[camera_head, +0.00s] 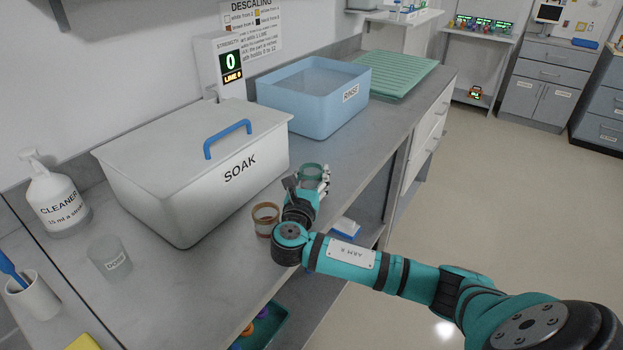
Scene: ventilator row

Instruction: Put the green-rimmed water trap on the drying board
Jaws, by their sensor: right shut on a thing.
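The green-rimmed water trap (309,170) is a small clear cup with a dark green rim, near the counter's front edge, to the right of the SOAK bin. My right gripper (322,182) is shut on it and partly hides it. I cannot tell whether the cup touches the counter. The drying board (408,66) is a green ribbed board at the far end of the counter, beyond the RINSE basin. My left gripper is not in view.
A brown-rimmed cup (265,218) stands just left of my right gripper. The lidded SOAK bin (170,190) and blue RINSE basin (318,118) line the back of the counter. A clear strip of counter (385,125) runs along the front towards the board.

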